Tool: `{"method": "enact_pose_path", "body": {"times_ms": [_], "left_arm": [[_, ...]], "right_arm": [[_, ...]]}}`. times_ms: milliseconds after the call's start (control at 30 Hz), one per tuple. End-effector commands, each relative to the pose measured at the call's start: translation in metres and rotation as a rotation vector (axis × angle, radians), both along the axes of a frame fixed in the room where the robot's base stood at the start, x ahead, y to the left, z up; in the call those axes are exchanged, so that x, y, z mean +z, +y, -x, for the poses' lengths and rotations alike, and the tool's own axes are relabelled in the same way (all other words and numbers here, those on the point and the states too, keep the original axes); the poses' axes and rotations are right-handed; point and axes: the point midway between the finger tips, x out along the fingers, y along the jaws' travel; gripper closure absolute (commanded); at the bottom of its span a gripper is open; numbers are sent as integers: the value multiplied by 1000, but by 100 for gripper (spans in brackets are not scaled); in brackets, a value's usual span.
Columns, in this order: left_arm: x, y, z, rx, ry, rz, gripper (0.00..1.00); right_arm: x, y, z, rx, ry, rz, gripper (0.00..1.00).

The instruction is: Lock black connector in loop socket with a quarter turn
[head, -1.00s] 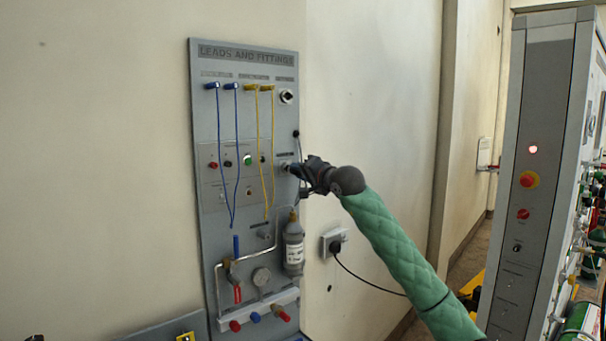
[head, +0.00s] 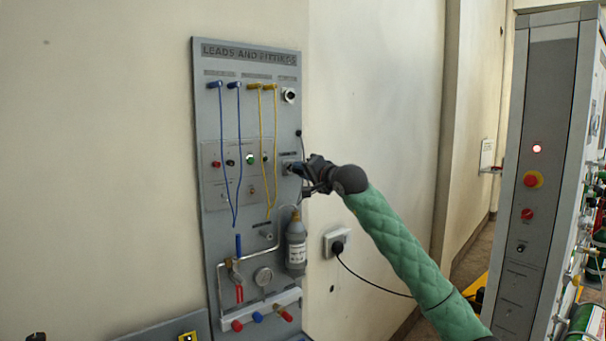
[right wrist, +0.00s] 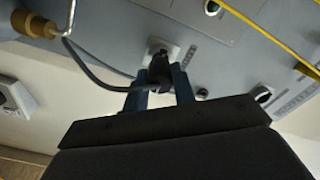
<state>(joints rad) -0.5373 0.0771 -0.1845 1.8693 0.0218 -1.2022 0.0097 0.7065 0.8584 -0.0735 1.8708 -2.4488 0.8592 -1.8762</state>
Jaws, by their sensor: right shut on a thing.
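The black connector (right wrist: 159,68) is between the two blue fingers of my right gripper (right wrist: 158,88) in the right wrist view, with a dark cable running off to the left. Its front end meets the pale square plate of the loop socket (right wrist: 163,48). How deep it sits and its turn angle cannot be told. In the head view my right gripper (head: 296,169) is at the right edge of the grey panel, shut on the connector, which it largely hides. The socket plate (head: 287,159) shows just left of the fingers. My left gripper is not in view.
The grey panel (head: 207,110) carries hanging blue leads (head: 219,130) and yellow leads (head: 275,130) left of the gripper. A grey bottle (head: 296,245) hangs below it. A wall outlet (head: 337,242) is to the lower right. A tall cabinet (head: 545,120) stands at the right.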

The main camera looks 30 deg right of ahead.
Motion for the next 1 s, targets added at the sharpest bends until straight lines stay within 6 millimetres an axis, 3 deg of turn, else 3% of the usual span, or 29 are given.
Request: {"method": "enact_pose_path", "body": {"times_ms": [1000], "left_arm": [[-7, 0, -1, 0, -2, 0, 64]], "right_arm": [[1, 0, 0, 0, -2, 4, 94]]}}
